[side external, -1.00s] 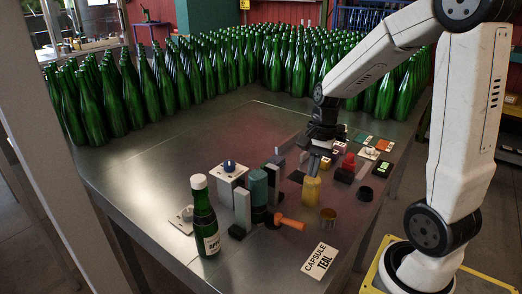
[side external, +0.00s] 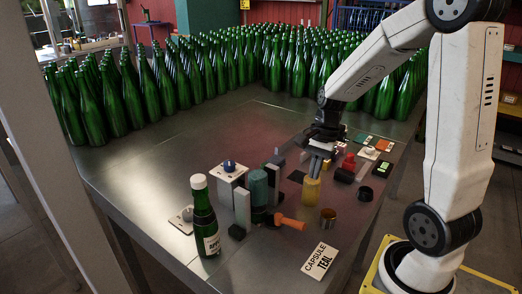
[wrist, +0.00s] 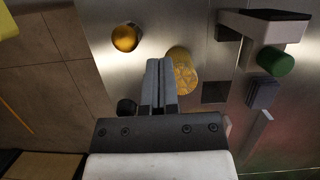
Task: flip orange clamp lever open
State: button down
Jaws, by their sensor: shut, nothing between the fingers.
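The orange clamp lever (side external: 290,222) sticks out to the right, low over the table, from the base of a clamp with a teal cylinder (side external: 258,188). My gripper (side external: 314,176) is shut and empty. It points down, to the right of and higher than the lever, apart from it. Its fingertips show close to a yellow cylinder (side external: 311,193); I cannot tell if they touch. In the wrist view my shut fingers (wrist: 158,64) appear beside the yellow cylinder (wrist: 184,72). I cannot make out the lever there.
A green bottle with a white cap (side external: 206,218) stands left of the clamp. A brass cup (side external: 328,218) and a "CAPSULE TEAL" card (side external: 319,261) are to the right. A block with a blue knob (side external: 229,172) stands behind. Many green bottles (side external: 210,70) fill the table's back.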

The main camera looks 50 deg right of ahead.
aim_at(286, 222)
jog(key=x, duration=0.8)
jog(key=shift+a+f, duration=0.1)
jog(key=shift+f, duration=0.05)
jog(key=shift+a+f, duration=0.1)
jog(key=shift+a, duration=0.95)
jog(key=shift+a+f, duration=0.15)
jog(key=shift+a, duration=0.7)
jog(key=shift+s, duration=0.1)
jog(key=shift+a+m, duration=0.15)
jog(key=shift+m, duration=0.55)
